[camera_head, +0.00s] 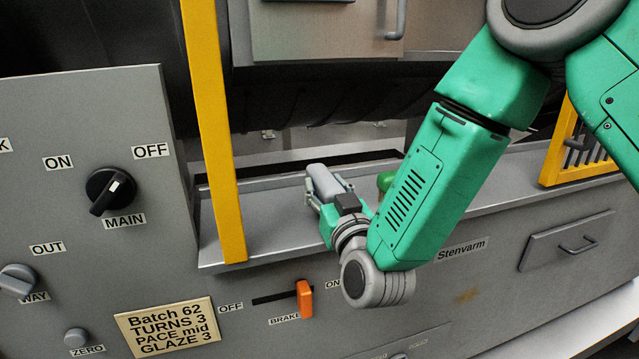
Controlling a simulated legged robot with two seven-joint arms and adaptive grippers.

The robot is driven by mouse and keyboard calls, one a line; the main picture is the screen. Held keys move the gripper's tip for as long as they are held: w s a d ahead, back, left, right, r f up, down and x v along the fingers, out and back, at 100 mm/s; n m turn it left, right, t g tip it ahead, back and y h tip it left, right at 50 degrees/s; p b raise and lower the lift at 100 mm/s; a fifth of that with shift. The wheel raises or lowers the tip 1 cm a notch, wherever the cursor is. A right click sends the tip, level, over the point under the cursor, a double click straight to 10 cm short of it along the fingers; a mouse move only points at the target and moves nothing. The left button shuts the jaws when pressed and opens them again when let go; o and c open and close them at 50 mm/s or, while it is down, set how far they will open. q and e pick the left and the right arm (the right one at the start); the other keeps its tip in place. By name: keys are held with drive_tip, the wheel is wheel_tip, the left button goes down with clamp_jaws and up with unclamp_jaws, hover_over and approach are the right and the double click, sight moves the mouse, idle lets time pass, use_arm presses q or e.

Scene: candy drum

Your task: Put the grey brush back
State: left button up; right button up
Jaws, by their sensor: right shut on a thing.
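My right gripper (328,190) reaches in from the upper right to the grey ledge below the drum. It is shut on the grey brush (321,179), whose rounded light-grey end shows between and beyond the fingers. The fingers and wrist hide the rest of the brush. I cannot tell whether the brush touches the ledge. My left gripper is out of view.
A yellow post (214,130) stands just left of the gripper. A green object (386,181) sits behind my right forearm on the ledge (268,228). Below are an orange brake lever (304,300) and, at left, a black MAIN knob (110,192). A yellow guard (580,145) stands at right.

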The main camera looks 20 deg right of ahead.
drive_tip(key=shift+w+a+f, duration=0.2)
drive_tip(key=shift+f, duration=0.4)
drive_tip(key=shift+w+a+f, duration=0.15)
drive_tip(key=shift+a+f, duration=0.05)
drive_tip(key=shift+f, duration=0.35)
drive_tip(key=shift+a+r, duration=0.1)
clamp_jaws()
drive_tip(key=shift+s+r, duration=0.5)
drive_tip(key=shift+s, duration=0.3)
drive_tip(key=shift+f, duration=0.15)
drive_tip(key=o, duration=0.9)
unclamp_jaws()
drive_tip(key=shift+w+f+b, duration=0.15)
drive_tip(key=shift+f+b, duration=0.05)
drive_tip(key=shift+b, duration=0.15)
drive_tip(key=o, duration=0.3)
drive_tip(key=shift+w, duration=0.15)
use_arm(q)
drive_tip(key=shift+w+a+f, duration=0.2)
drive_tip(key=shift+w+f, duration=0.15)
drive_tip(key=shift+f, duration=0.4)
